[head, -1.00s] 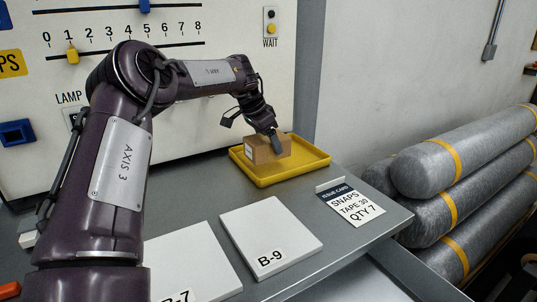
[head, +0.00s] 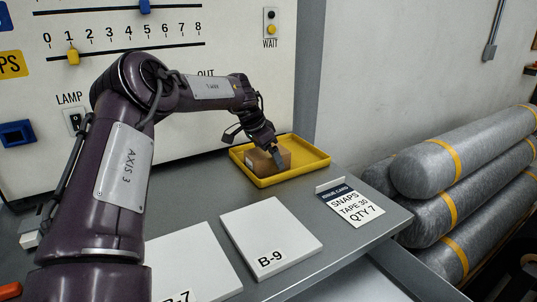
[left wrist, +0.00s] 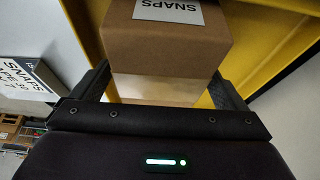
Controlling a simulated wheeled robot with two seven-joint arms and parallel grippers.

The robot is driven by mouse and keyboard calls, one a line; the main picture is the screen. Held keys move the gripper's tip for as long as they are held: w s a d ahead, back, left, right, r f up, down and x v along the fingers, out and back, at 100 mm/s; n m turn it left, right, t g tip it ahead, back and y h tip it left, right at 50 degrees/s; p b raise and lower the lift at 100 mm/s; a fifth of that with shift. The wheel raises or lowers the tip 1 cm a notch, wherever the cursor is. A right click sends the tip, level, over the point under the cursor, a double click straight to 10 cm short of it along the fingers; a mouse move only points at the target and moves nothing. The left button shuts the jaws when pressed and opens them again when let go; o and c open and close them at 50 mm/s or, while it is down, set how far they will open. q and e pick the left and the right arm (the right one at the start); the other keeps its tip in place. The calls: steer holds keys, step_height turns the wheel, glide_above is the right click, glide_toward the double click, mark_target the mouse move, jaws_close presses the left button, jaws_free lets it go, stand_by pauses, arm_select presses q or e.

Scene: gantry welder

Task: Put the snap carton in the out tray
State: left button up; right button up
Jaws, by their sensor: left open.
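The snap carton (head: 261,162) is a small brown box in the yellow out tray (head: 312,159), at the tray's left part. Its white SNAPS label shows in the left wrist view, where the carton (left wrist: 165,45) fills the top middle. My left gripper (head: 276,157) is at the carton from above, with one finger in front of the carton's side in the head view. In the left wrist view its open fingers (left wrist: 165,90) stand on either side of the carton. Whether they still touch it is hard to tell. My right gripper is not in view.
White pads B-9 (head: 270,240) and B-7 (head: 195,265) lie on the grey bench in front. An issue card (head: 351,204) stands right of them. The panel (head: 230,55) rises behind the tray. Large grey rolls (head: 455,165) are stacked to the right.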

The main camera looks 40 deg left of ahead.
arm_select(q)
steer(key=v, duration=1.2)
steer(key=shift+b, duration=0.3)
